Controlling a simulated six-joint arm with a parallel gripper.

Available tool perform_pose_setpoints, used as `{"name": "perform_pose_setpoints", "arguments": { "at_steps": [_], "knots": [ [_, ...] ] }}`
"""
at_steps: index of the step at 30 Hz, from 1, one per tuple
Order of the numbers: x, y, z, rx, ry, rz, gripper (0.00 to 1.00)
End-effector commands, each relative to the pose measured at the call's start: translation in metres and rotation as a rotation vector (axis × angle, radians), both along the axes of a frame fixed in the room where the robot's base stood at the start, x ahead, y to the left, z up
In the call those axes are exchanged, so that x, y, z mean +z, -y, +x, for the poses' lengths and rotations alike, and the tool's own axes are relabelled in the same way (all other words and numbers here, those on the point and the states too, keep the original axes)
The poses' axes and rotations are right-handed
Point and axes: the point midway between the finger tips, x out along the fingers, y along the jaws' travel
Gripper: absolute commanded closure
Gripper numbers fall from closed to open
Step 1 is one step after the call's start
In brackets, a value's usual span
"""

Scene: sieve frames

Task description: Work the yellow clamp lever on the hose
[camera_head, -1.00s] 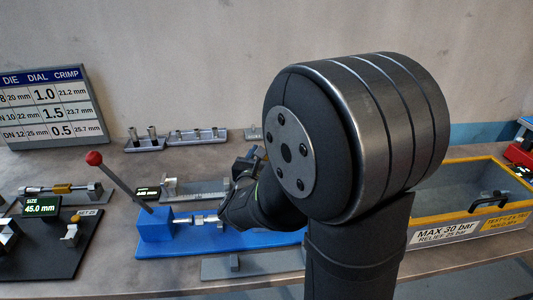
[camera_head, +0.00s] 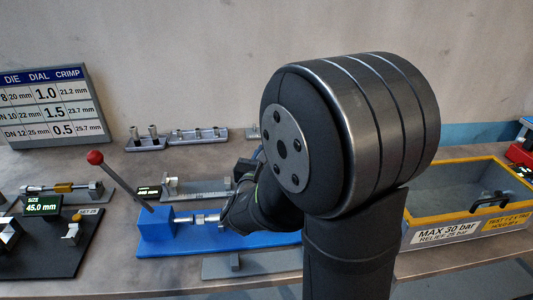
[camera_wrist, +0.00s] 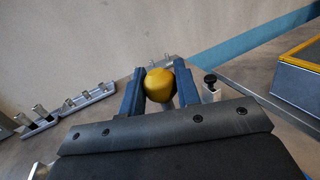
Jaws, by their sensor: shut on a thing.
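The yellow clamp lever shows its rounded yellow end (camera_wrist: 160,88) in the wrist view, between the two blue fingers of my gripper (camera_wrist: 158,75). The fingers are shut on it from both sides. The rest of the lever is hidden behind my gripper's body. In the head view my own arm covers the lever and the fingertips. A metal hose fitting (camera_head: 205,218) leads from a blue block (camera_head: 156,224) on a blue base (camera_head: 200,243) toward my wrist. The hose itself cannot be made out.
A red-knobbed rod (camera_head: 122,181) rises from the blue block. A yellow-rimmed test box (camera_head: 440,231) stands at the right. A dark gauge board (camera_head: 60,250) lies at the left. Small metal racks (camera_head: 198,136) stand near the back wall.

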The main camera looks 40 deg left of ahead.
Motion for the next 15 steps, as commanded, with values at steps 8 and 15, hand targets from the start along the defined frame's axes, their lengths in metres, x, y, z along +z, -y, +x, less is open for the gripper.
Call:
{"name": "perform_pose_setpoints", "arguments": {
  "at_steps": [8, 15],
  "knots": [
    [-0.002, 0.016, -0.018, 0.003, 0.133, 0.128, 1.00],
    [-0.007, 0.032, -0.034, 0.004, 0.262, 0.259, 1.00]
  ]
}}
